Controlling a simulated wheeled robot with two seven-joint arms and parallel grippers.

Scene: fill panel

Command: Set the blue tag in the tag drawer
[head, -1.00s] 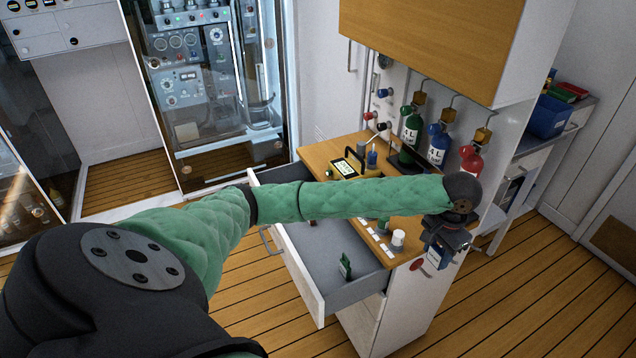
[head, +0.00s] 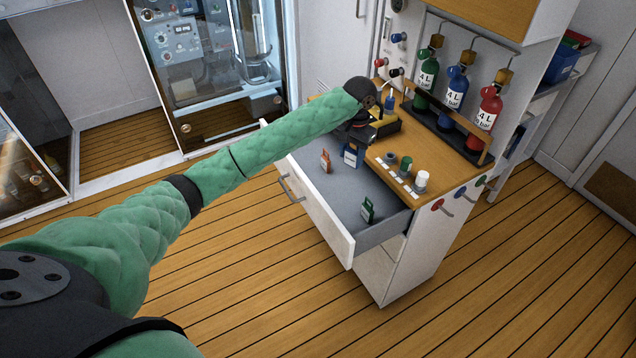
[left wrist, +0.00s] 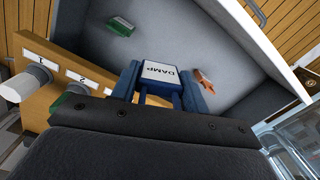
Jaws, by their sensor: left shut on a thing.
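The blue tag (head: 352,156), with a white label reading DAMP in the left wrist view (left wrist: 160,73), is between the fingers of my left gripper (head: 357,137). The gripper (left wrist: 163,88) is shut on it. The tag hangs upright at the far part of the open tag drawer (head: 318,212), beside the worktop edge. I cannot tell whether it touches the drawer floor. My right gripper is not in view.
The wooden worktop (head: 449,160) beside the drawer holds several coloured knobs, including a white one (head: 421,181), with numbered labels. The drawer floor between the tags is clear.

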